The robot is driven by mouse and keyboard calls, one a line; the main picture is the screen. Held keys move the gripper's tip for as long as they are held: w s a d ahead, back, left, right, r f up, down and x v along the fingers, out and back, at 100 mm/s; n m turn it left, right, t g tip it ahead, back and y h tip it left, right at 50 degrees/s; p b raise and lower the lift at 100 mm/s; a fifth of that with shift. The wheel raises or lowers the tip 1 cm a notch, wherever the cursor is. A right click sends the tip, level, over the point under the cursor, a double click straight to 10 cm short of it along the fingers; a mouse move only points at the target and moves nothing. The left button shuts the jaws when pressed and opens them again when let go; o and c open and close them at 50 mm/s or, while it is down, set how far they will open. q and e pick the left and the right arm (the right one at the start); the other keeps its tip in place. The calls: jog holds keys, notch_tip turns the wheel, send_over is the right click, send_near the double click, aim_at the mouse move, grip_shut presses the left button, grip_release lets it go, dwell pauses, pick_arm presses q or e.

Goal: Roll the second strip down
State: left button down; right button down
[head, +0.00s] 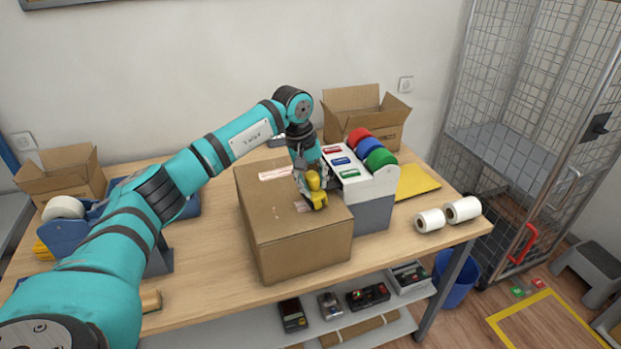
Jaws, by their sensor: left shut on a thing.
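A closed brown carton (290,228) stands on the wooden table. A pale strip (276,174) lies on its top toward the back. A bit of another pale strip (301,207) shows beside my gripper; the rest of it is hidden. My left gripper (312,182), on the teal arm, is shut on a small yellow and black roller (317,198). The roller is at the carton's top, near its right side; I cannot tell if it presses on the strip. My right gripper is not in view.
A white dispenser (364,185) with red, blue and green rolls stands close to the carton's right. Open cartons (364,112) (62,178) stand at the back and left. A wire cage (520,130) stands at right.

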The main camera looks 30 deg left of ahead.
pick_arm(q)
jog(key=shift+d+r, duration=0.25)
jog(key=shift+d, duration=0.05)
jog(key=shift+f, duration=0.1)
jog(key=shift+a+f+b, duration=0.15)
jog(key=shift+f+b, duration=0.05)
jog(key=shift+b, duration=0.1)
jog(key=shift+s+a+f, duration=0.15)
jog(key=shift+s+a, duration=0.8)
jog(key=shift+s, duration=0.2)
jog(key=shift+b, duration=0.3)
